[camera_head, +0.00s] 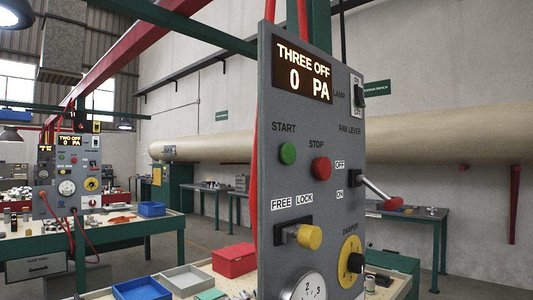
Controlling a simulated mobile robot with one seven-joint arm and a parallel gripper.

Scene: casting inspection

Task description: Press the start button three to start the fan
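The grey control panel three (330,215) stands upright in the right half of the head view, turned at an angle. Its lit display (304,73) reads "THREE OFF" and "0 PA". The green start button (288,154) sits under the label START. The red stop button (321,168) is to its right and slightly lower. The fan lever (376,189) sticks out to the lower right, its red knob (394,204) near the ON label. My gripper is not in view.
Below START are a yellow knob (308,236) by FREE and LOCK, a gauge (310,288) and a yellow damper dial (350,262). A lamp switch (357,94) is at upper right. Bins, including a red one (234,260), stand behind. Panel two (70,180) is far left.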

